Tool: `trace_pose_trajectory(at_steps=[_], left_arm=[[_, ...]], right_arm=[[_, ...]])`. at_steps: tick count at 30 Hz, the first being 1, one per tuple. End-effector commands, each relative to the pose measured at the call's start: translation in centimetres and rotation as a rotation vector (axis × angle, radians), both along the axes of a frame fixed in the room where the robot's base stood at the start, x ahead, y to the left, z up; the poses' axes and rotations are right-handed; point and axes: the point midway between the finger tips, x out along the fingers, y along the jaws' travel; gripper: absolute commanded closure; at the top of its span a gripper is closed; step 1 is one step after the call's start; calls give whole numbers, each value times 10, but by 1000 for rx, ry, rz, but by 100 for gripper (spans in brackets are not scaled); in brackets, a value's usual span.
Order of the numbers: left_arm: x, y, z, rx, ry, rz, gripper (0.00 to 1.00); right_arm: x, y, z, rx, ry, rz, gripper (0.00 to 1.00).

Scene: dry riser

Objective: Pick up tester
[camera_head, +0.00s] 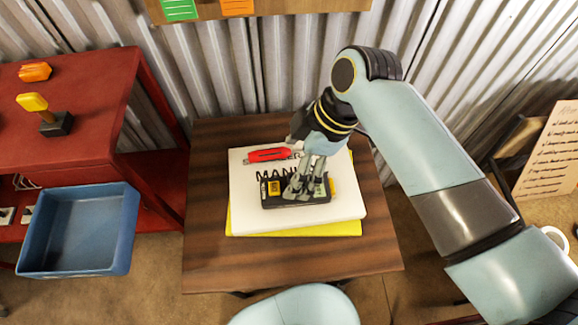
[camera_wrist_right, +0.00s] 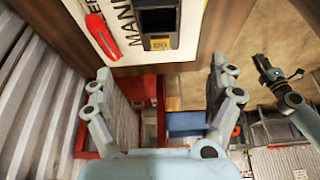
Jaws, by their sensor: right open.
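The tester, a black device with yellow ends (camera_head: 270,188), lies on a white manual (camera_head: 345,205) on the small wooden table (camera_head: 210,250). My right gripper (camera_head: 305,185) comes down from above over the tester and hides part of it. In the right wrist view the tester's dark screen and yellow end (camera_wrist_right: 160,44) show at the top, beyond the spread fingers of my right gripper (camera_wrist_right: 164,80). Nothing is between these fingers. My left gripper (camera_wrist_right: 268,72) appears small at the right of the wrist view; its jaws are too small to judge.
A red tool (camera_head: 268,154) lies on the manual just behind the tester. A yellow book or folder (camera_head: 300,230) is under the manual. A red bench (camera_head: 85,80) with a blue bin (camera_head: 80,230) stands at left. Corrugated wall (camera_head: 230,70) closes the back. The table's front is clear.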

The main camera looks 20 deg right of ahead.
Motion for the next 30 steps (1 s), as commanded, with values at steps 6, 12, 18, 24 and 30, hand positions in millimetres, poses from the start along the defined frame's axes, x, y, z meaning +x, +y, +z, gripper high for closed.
trace_pose_trajectory(at_steps=[6,12,18,24,30], left_arm=[[-21,-1,-3,-1,31,1,100],[-36,-1,-7,-1,53,3,100],[-25,-1,-6,-1,37,2,100],[-12,-1,-8,-2,16,1,100],[-14,-1,-8,-2,20,1,100]], right_arm=[[4,15,-24,8,-4,35,10],[7,23,-46,7,-7,33,10],[7,28,-69,6,-4,32,10],[9,36,-95,7,-6,31,10],[10,37,-98,6,-8,31,10]])
